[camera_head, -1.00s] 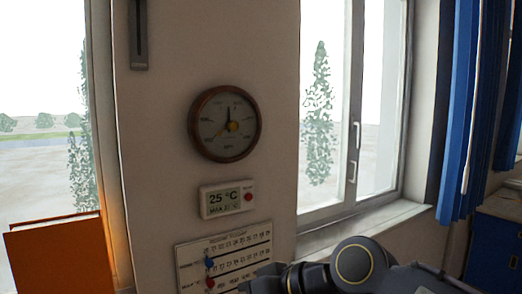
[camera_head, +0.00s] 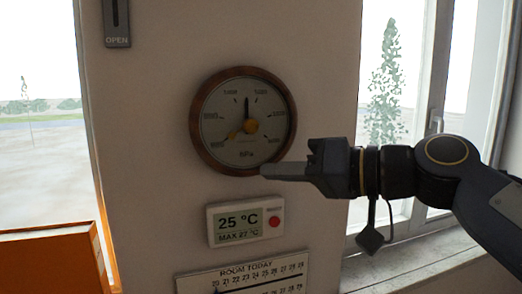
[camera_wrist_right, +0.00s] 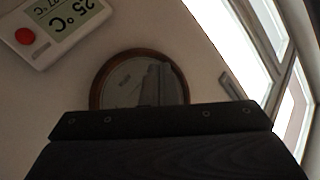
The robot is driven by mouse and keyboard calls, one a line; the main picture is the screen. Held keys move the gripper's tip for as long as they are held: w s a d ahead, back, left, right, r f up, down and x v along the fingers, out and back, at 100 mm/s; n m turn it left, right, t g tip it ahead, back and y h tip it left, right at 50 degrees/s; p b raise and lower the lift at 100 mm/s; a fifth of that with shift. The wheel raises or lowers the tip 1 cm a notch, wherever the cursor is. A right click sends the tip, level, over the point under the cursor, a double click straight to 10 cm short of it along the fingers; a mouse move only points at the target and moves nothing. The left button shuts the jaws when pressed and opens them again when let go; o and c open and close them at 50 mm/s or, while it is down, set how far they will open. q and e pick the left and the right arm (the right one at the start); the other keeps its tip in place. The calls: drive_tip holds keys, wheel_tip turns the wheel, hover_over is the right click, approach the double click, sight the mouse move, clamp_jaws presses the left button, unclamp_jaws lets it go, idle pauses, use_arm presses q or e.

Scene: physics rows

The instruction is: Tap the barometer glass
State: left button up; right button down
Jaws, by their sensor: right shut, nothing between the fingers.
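The barometer (camera_head: 225,150) is a round dial with a brown wooden rim, hung on the wall pillar. Its face reads hPa, with a dark needle pointing up and a gold needle pointing lower left. My right gripper (camera_head: 270,171) is shut and empty. Its tip is at the lower right rim of the barometer in the head view; whether it touches cannot be told. In the right wrist view the barometer (camera_wrist_right: 115,85) shows upside down, partly hidden behind the shut fingers (camera_wrist_right: 158,85). My left gripper is not in view.
A white thermometer display (camera_head: 240,222) with a red button hangs just below the barometer. A slider marked OPEN (camera_head: 117,22) is at upper left. An orange panel (camera_head: 50,262) stands left, a window (camera_head: 390,80) right.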

drive_tip(key=shift+s, duration=0.1)
drive_tip(key=p, duration=0.4)
approach(237, 156)
drive_tip(key=a, duration=0.4)
drive_tip(key=shift+w+a+f+p, duration=0.1)
drive_tip(key=shift+w+f+p, duration=0.25)
drive_tip(key=shift+w, duration=0.4)
idle(1.2)
drive_tip(key=shift+w+a, duration=0.15)
drive_tip(key=shift+w, duration=0.25)
